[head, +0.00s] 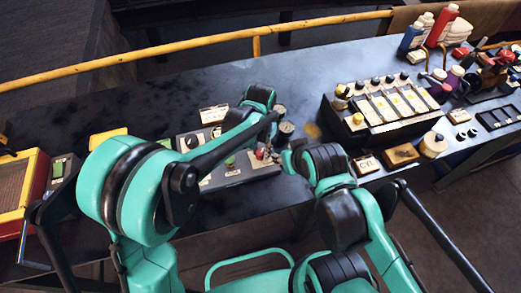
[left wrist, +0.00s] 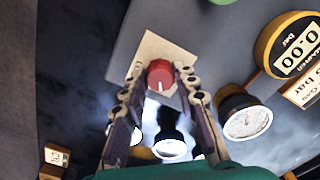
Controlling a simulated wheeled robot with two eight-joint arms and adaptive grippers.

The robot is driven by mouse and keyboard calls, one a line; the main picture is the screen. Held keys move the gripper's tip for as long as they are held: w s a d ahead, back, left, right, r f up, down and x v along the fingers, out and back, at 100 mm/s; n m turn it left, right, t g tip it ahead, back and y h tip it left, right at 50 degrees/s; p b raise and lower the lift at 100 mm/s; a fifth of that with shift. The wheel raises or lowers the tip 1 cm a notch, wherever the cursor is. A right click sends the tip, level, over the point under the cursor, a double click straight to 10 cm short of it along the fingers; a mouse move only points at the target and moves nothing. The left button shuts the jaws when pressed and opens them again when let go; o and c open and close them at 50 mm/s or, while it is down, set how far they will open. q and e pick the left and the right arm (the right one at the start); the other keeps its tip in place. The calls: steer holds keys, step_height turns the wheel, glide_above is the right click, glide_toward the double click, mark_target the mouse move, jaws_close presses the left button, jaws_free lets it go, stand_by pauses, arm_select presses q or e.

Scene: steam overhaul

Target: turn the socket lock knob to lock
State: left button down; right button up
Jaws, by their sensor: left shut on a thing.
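The socket lock knob is a red round knob (left wrist: 160,75) with a white pointer line, on a beige square plate (left wrist: 153,48). In the left wrist view the two fingers of my left gripper (left wrist: 161,80) are shut on the knob's sides, and the pointer line runs toward the bottom of the picture. In the head view the red knob (head: 260,153) shows on the grey panel (head: 232,179), just beside my left gripper (head: 269,141), whose fingers are small there. My right arm reaches in at the right of the panel; its fingers are not clear.
Gauges (head: 285,127) stand close to the right of the knob; a black gauge (left wrist: 246,118) and a yellow display (left wrist: 290,45) show in the left wrist view. A green button (head: 230,161) is to the left. The back left bench is clear.

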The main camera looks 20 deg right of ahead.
mark_target(260, 152)
arm_select(q)
steer(key=m, duration=0.6)
stand_by(0.6)
steer(key=c, duration=1.2)
jaws_free()
steer(key=shift+o, duration=0.2)
step_height(260, 152, up, 12)
